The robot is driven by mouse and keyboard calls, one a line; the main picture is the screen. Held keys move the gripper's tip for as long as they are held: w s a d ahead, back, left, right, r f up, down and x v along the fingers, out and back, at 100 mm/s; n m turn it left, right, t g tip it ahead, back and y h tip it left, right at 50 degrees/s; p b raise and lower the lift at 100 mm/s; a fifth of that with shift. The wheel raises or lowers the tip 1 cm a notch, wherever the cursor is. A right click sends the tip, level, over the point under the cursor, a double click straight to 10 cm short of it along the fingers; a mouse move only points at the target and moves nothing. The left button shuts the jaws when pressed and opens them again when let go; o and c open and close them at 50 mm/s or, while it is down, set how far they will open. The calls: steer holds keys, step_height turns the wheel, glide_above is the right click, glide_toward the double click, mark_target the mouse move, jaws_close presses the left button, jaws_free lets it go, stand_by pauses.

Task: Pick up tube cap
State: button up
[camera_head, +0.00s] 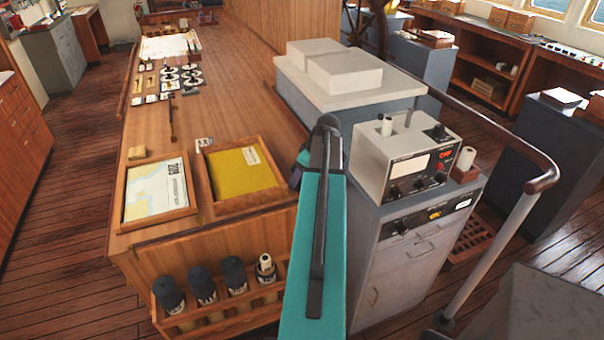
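A wooden rack (222,318) on the near end of the long wooden cabinet holds several upright tubes. Three of them wear dark caps: the left cap (167,292), the middle cap (202,283) and the right cap (233,272). The fourth tube (265,268), at the rack's right end, shows a pale top without a dark cap. I cannot make out a loose cap. My teal arm rises just right of the rack. My gripper cannot be made out; a small dark part beside the arm may belong to the wrist.
A framed chart (156,190) and a tray with a yellow folder (241,169) lie on the cabinet top. A grey console (403,163) on a grey cabinet stands right of my arm. A curved handrail (500,140) runs along the right. Wooden floor is open at left.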

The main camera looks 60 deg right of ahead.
steer(key=c, duration=0.8)
steer(key=shift+r, duration=0.2)
steer(key=shift+r+b, duration=1.8)
steer(key=shift+r, duration=3.05)
